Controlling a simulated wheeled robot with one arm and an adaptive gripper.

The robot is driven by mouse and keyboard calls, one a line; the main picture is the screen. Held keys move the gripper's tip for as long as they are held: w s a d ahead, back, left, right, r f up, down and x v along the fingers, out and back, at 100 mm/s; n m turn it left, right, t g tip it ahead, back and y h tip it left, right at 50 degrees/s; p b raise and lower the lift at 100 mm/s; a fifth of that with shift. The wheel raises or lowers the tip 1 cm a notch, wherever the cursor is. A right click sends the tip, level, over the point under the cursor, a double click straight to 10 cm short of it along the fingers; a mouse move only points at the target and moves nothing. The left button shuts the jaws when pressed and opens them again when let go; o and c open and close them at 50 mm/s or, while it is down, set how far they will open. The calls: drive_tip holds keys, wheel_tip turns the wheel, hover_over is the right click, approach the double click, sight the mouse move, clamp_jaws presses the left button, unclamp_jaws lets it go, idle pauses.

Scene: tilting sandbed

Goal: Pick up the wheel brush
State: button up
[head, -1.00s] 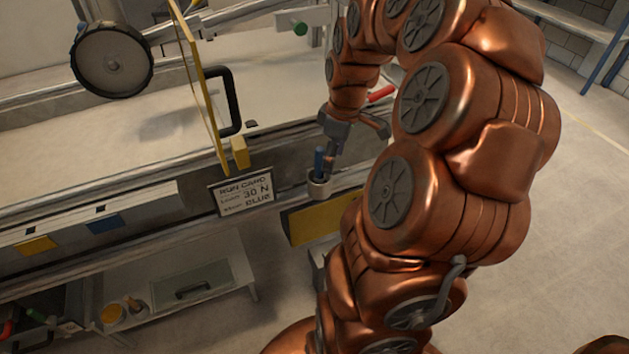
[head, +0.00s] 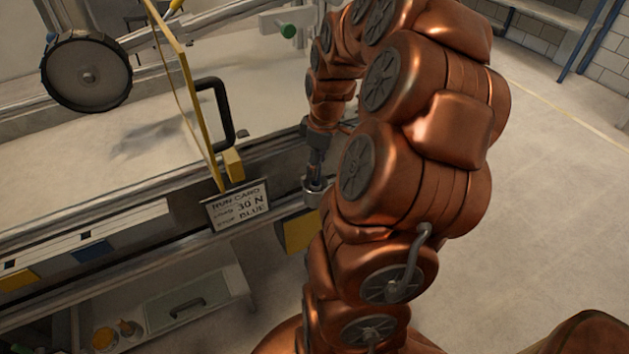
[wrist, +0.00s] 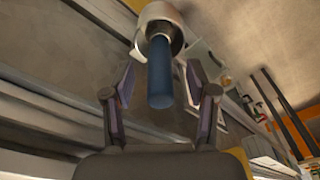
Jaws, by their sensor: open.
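The wheel brush shows as a blue handle (wrist: 160,80) standing in a pale round cup (wrist: 158,14); its bristle end is hidden inside the cup. In the head view the cup (head: 313,195) is on the front side of the sandbed, and the handle is mostly covered by my gripper (head: 315,168). In the wrist view my gripper (wrist: 160,72) is open, with one finger on each side of the handle. Gaps show between handle and both fingers.
A run card (head: 238,208) stands just left of the cup. A yellow-edged upright panel (head: 184,90) with a black handle (head: 222,112) rises behind it. A large dark wheel (head: 87,73) hangs over the sandbed (head: 95,150). Floor at right is clear.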

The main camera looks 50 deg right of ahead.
drive_tip(key=f, duration=0.4)
drive_tip(key=shift+w+a, duration=0.1)
drive_tip(key=shift+w, duration=0.15)
drive_tip(key=shift+c, duration=0.4)
clamp_jaws()
